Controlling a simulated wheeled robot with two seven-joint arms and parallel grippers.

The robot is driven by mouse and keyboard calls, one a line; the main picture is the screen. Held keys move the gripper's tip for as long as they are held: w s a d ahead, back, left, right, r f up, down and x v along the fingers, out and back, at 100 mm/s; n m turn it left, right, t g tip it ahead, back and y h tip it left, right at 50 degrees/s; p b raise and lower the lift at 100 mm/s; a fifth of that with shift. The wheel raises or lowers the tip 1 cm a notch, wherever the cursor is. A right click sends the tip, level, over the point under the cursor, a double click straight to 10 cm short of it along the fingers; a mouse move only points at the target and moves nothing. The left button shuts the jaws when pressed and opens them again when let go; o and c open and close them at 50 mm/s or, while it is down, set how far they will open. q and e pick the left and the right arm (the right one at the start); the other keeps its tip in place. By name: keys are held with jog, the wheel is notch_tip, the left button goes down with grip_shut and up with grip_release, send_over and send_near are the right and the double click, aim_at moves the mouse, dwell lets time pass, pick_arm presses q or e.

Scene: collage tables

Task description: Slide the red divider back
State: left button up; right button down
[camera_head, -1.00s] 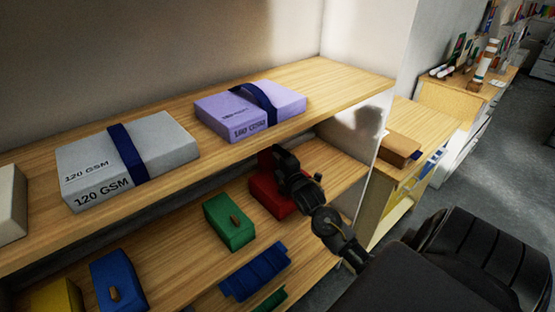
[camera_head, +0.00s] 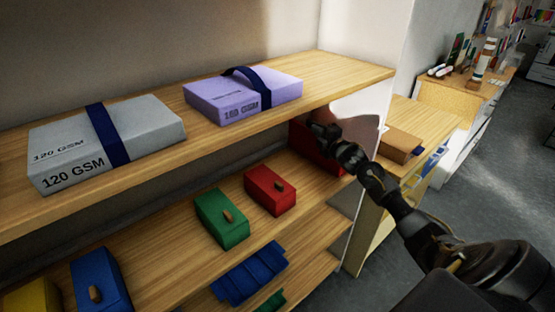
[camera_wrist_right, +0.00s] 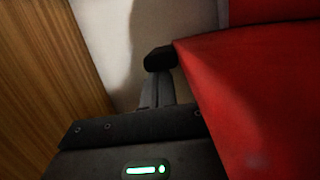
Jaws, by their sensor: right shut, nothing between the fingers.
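The red divider (camera_head: 307,146) stands upright on the lower shelf, under the upper shelf near its right end. My right gripper (camera_head: 322,131) is shut and empty in front of it and hides part of it. In the right wrist view, a large red surface (camera_wrist_right: 255,100) fills the right side, close beside the shut fingertips (camera_wrist_right: 160,58). Whether they touch it I cannot tell. My left gripper is not in view.
The upper shelf board (camera_head: 340,72) lies just above the right gripper. A brown box (camera_head: 398,142) lies on a side cabinet at right.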

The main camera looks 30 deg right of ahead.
jog(key=d, duration=0.2)
jog(key=shift+w+d+f+b, duration=0.1)
jog(key=shift+w+d+b, duration=0.05)
jog(key=shift+d+b, duration=0.2)
jog(key=shift+d, duration=0.35)
jog(key=shift+a, duration=0.1)
jog(key=shift+a, duration=0.25)
jog(key=s+a+b, duration=0.1)
jog(key=s+a, duration=0.3)
jog(key=s, duration=0.6)
jog(key=shift+s+a, duration=0.2)
jog(key=shift+s, duration=0.1)
